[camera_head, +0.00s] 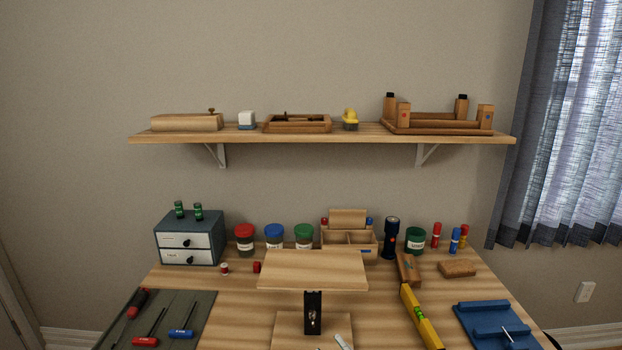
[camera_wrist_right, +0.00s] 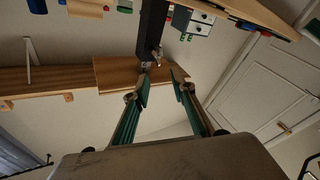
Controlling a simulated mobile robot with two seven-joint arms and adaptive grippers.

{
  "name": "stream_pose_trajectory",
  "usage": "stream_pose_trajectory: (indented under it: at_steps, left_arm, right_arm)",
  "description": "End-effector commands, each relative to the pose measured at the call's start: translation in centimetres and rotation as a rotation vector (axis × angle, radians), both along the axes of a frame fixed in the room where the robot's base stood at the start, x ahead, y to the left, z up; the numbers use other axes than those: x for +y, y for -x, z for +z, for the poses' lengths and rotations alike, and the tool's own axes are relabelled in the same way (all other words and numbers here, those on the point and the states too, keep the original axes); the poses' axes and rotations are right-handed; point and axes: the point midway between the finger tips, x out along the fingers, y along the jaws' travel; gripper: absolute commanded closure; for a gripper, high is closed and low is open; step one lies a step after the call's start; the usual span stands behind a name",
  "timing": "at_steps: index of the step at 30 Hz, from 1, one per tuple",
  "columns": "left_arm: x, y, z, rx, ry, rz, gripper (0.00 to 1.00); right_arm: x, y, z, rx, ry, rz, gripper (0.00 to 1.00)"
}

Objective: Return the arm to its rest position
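My right gripper (camera_wrist_right: 160,82) shows in the right wrist view with its two fingers apart and nothing between the pads. Beyond its fingertips is a black post (camera_wrist_right: 152,30) with a small metal knob and a wooden board (camera_wrist_right: 112,74). I cannot tell the exact gap between the fingertips and these parts. In the head view a wooden platform (camera_head: 313,270) stands on a black post (camera_head: 313,312) at the front middle of the desk. Neither gripper can be made out in the head view.
The desk (camera_head: 250,310) holds a drawer box (camera_head: 189,243), several lidded jars, a flashlight (camera_head: 391,238), a yellow level (camera_head: 421,318), a blue tray (camera_head: 495,325) and a tool mat (camera_head: 190,305). A loaded shelf (camera_head: 320,137) hangs above.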

Motion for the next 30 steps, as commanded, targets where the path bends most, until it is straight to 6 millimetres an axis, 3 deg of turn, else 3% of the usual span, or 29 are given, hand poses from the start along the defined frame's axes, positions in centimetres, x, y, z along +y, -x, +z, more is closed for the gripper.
stream_pose_trajectory:
  at_steps: [1, 6, 9, 13, 15, 19, 30]
  left_arm:
    - [0.4, 1.1, -0.8, 0.056, 0.036, 0.033, 0.51]
    - [1.9, 4.9, -4.1, 0.236, 0.155, 0.142, 0.51]
    - [2.7, 7.3, -5.8, 0.332, 0.215, 0.204, 0.51]
    - [3.3, 9.9, -7.5, 0.431, 0.277, 0.271, 0.51]
    - [3.6, 10.9, -8.1, 0.468, 0.301, 0.297, 0.51]
    - [3.8, 12.1, -8.8, 0.507, 0.326, 0.325, 0.51]
    - [3.9, 12.3, -9.0, 0.516, 0.331, 0.332, 0.51]
  right_arm:
    - [-1.7, 1.2, -2.8, 0.093, -0.008, -0.036, 0.75]
    - [-7.1, 6.4, -12.0, 0.391, -0.022, -0.15, 0.75]
    - [-10.0, 10.3, -16.6, 0.549, -0.024, -0.212, 0.75]
    - [-13.0, 15.2, -20.8, 0.711, -0.024, -0.275, 0.75]
    - [-14.0, 17.2, -22.2, 0.772, -0.024, -0.297, 0.75]
    - [-15.2, 19.4, -23.7, 0.837, -0.024, -0.323, 0.75]
    - [-15.4, 19.9, -24.1, 0.85, -0.023, -0.328, 0.75]
